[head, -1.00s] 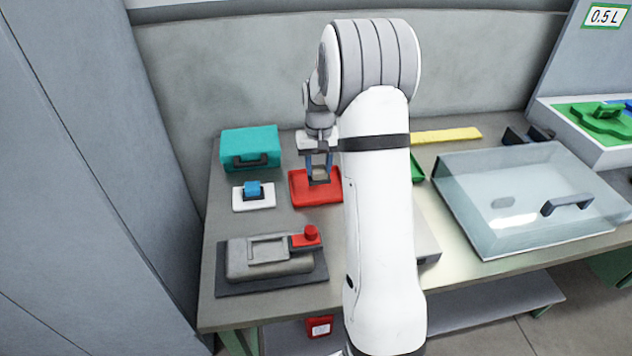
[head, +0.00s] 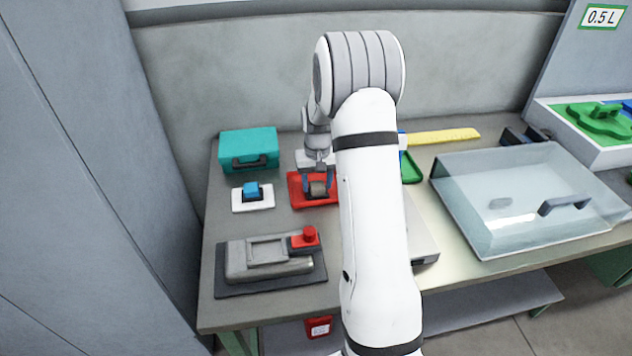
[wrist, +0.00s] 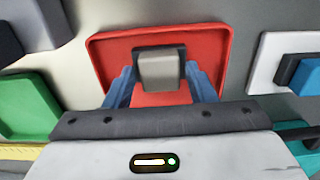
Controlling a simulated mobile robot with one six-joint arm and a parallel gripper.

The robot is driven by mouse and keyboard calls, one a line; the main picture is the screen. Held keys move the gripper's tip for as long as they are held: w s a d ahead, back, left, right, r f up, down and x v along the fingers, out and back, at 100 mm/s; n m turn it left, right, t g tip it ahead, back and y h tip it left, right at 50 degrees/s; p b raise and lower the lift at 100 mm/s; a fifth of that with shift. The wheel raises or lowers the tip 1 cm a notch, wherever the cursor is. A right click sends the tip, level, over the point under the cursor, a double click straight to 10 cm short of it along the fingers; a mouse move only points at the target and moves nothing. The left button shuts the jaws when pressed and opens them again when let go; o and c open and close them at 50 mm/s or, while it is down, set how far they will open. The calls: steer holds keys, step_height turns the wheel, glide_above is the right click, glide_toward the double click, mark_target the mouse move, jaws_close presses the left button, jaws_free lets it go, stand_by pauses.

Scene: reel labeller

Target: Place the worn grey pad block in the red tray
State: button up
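The grey pad block (head: 318,189) is at the red tray (head: 298,203), within its rim as seen from the head. In the wrist view the block (wrist: 160,70) shows a grey face with a dark edge behind it, and the red tray (wrist: 108,46) surrounds it. My gripper (head: 318,184) points down over the tray. Its two blue fingers (wrist: 160,80) sit on either side of the block, tips close against its sides. Whether the block's underside touches the tray floor is hidden.
A teal case (head: 249,146) and a white plate with a blue block (head: 252,191) are left of the tray. The labeller with a red knob (head: 270,258) stands in front. A green tray (head: 411,168) and a clear-lidded box (head: 515,200) lie right.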

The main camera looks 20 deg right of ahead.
mark_target(317, 184)
steer(key=shift+o, duration=0.8)
steer(key=shift+r, duration=0.3)
step_height(317, 184, up, 10)
steer(key=r, duration=0.1)
steer(key=s+a+r, duration=0.4)
steer(key=s+r, duration=0.1)
steer(key=s, duration=0.1)
steer(key=s+a+n+t, duration=0.1)
steer(key=s+a, duration=0.3)
steer(key=s, duration=0.7)
steer(key=s+a+r+n+t, duration=0.1)
steer(key=s+a, duration=0.3)
steer(key=s, duration=0.7)
steer(key=shift+s+t+b, duration=0.35)
steer(key=shift+s+t, duration=0.05)
steer(key=shift+t, duration=0.1)
